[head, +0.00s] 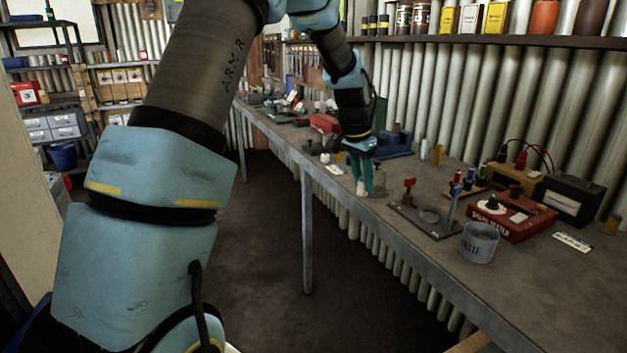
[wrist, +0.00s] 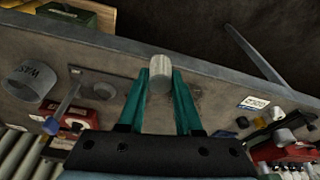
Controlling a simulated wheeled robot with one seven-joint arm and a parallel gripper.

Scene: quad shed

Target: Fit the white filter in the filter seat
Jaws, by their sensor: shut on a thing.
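My gripper (head: 362,183) is over the long workbench, pointing down, with teal fingers. In the wrist view my gripper (wrist: 160,74) is shut on a pale round white filter (wrist: 160,63), which sits between the fingertips. The filter (head: 361,188) is small and partly covered by the fingers in the head view. A dark flat plate (head: 410,221) lies to the right of my gripper, with a round grey recess (head: 428,215) that looks like the filter seat. The recess also shows in the wrist view (wrist: 104,91), left of the filter and apart from it.
A red tester box (head: 512,217) stands behind the cup. Tools clutter the bench's far end.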

